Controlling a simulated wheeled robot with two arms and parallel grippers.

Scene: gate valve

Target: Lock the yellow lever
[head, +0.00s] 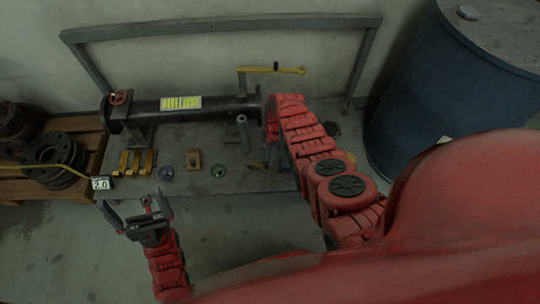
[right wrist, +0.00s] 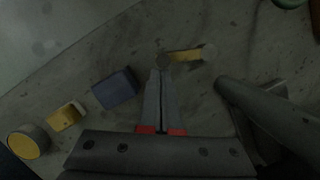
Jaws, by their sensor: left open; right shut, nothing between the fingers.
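The yellow lever (head: 285,70) sticks out level to the right at the top of a grey upright stem, behind the right end of the black pipe (head: 220,108). A dark knob sits on top of it. My right arm bends down in front of the pipe's right end, below the lever and apart from it. My right gripper (right wrist: 160,78) is shut and empty in the right wrist view, pointing at the bench top; the head view hardly shows its fingers. My left gripper (head: 136,206) is open and empty in front of the bench, far from the lever.
A short yellow piece with round grey ends (right wrist: 185,55) lies by the right fingertips in the wrist view, near a blue block (right wrist: 116,89). Yellow blocks (head: 134,162) and small handwheels stand on the bench. A blue drum (head: 440,95) stands right, a pallet with flanges left.

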